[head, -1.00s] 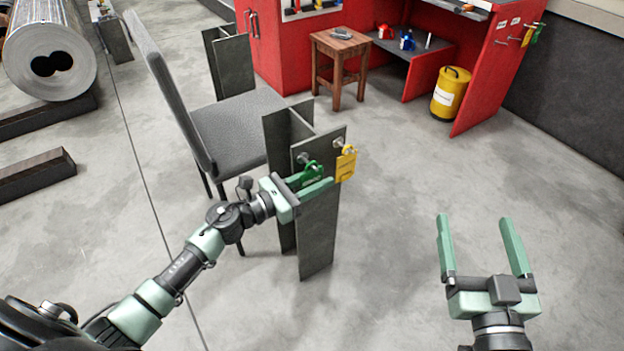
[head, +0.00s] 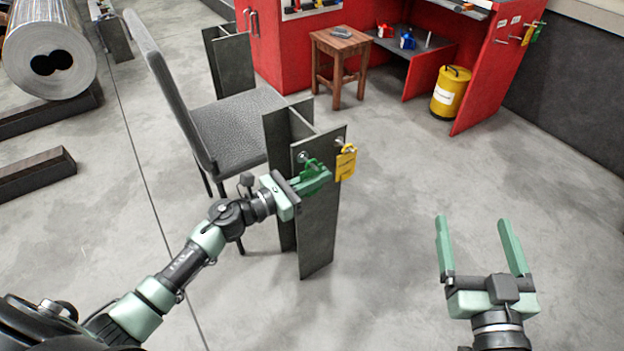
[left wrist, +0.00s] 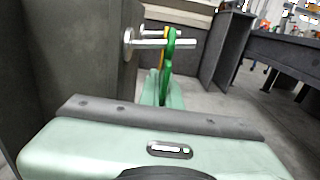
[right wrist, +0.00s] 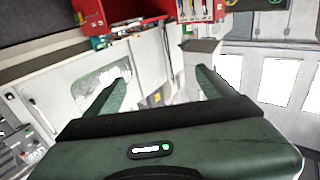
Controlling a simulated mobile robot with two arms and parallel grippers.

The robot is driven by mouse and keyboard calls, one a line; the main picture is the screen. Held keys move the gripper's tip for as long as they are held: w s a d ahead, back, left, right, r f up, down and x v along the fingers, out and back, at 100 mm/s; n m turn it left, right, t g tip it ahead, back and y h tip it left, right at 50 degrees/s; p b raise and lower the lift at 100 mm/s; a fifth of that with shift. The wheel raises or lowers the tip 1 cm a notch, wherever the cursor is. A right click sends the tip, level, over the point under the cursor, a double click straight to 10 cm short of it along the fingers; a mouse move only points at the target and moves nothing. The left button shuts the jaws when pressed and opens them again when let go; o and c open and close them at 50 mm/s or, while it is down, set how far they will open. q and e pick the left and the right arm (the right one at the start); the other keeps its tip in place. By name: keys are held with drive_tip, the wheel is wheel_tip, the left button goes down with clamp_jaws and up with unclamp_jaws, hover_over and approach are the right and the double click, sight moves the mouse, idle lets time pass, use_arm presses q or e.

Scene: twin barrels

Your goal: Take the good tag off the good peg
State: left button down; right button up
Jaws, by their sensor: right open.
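The green tag (head: 313,164) hangs by its top loop on the left peg (head: 303,157) of the upright steel beam (head: 317,225). The left wrist view shows the green tag (left wrist: 169,52) edge-on, its loop still around the peg (left wrist: 150,44). My left gripper (head: 318,181) is shut on the tag's lower part, which its fingers mostly hide. The yellow tag (head: 345,163) hangs on the right peg beside it. Any lettering on the tags is too small to read. My right gripper (head: 482,248) is open and empty, over bare floor at the right.
A grey chair (head: 237,125) stands close behind the beam, left of it. A wooden stool (head: 340,45), a red workbench (head: 280,60) and a yellow canister (head: 451,92) are at the back. The floor right of the beam is free.

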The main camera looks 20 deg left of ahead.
use_arm(q)
drive_tip(key=shift+d+r, duration=0.1)
use_arm(e)
drive_tip(key=shift+f, duration=0.15)
use_arm(q)
drive_tip(key=s+d+r+p, duration=0.1)
drive_tip(key=s+d+p, duration=0.2)
drive_tip(key=s+d, duration=0.3)
drive_tip(key=shift+s+d, duration=0.35)
drive_tip(key=shift+d, duration=0.85)
use_arm(e)
drive_tip(key=s+d+f+g+h, duration=0.1)
drive_tip(key=s+d+f+g, duration=0.1)
drive_tip(key=f, duration=0.4)
drive_tip(key=s+d+f+g+h, duration=0.2)
drive_tip(key=s+f+g, duration=0.3)
drive_tip(key=f+g, duration=0.1)
drive_tip(key=shift+f+g, duration=0.4)
drive_tip(key=shift+f, duration=0.4)
